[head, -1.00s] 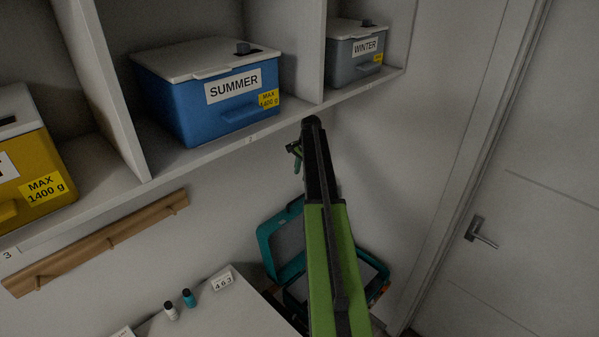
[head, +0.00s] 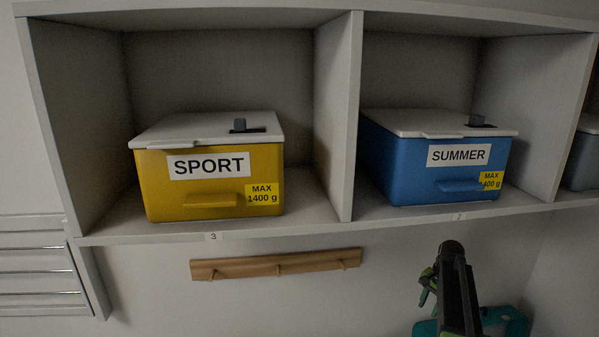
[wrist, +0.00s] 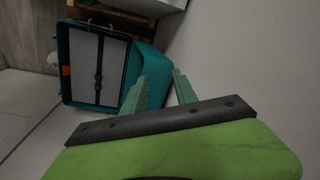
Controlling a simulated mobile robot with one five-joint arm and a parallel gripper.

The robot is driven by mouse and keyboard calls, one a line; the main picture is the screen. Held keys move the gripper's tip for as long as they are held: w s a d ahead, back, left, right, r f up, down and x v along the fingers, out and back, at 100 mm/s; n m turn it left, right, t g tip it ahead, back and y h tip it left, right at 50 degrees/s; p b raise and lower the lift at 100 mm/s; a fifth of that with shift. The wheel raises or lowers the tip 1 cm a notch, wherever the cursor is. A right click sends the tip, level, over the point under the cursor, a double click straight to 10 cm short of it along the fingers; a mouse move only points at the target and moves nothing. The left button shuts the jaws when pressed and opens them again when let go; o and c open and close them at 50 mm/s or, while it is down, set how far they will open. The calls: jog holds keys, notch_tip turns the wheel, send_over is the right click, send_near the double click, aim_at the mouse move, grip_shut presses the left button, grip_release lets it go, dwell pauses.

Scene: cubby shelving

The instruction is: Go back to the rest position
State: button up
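My gripper (head: 427,288) is at the lower right of the head view, in front of the wall and below the shelf edge. In the wrist view my gripper (wrist: 158,76) has its two green fingers apart, with nothing between them. A teal open case (wrist: 146,86) lies beyond the fingers, with a grey lid interior and a dark strap. Part of the teal case also shows in the head view (head: 508,318), partly hidden behind my arm.
A yellow SPORT box (head: 215,208) and a blue SUMMER box (head: 405,170) sit lidded in separate cubbies of the white shelf (head: 345,130). A grey box (head: 584,160) is cut off at right. A wooden peg rail (head: 275,265) is on the wall below.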

jog(key=s+a+f+n+b, duration=0.3)
jog(key=s+a+f+b, duration=0.1)
jog(key=a, duration=0.6)
jog(key=s+a+f+n+g+b, duration=0.1)
jog(key=s+a+f+n+b, duration=0.3)
jog(key=a, duration=0.6)
jog(key=s+a+f+n+b, duration=0.4)
jog(key=s+a+f, duration=0.2)
jog(key=s+a, duration=0.3)
jog(key=shift+a+f+b, duration=0.35)
jog(key=shift+a+f, duration=0.05)
jog(key=shift+a, duration=0.2)
jog(key=shift+w, duration=0.1)
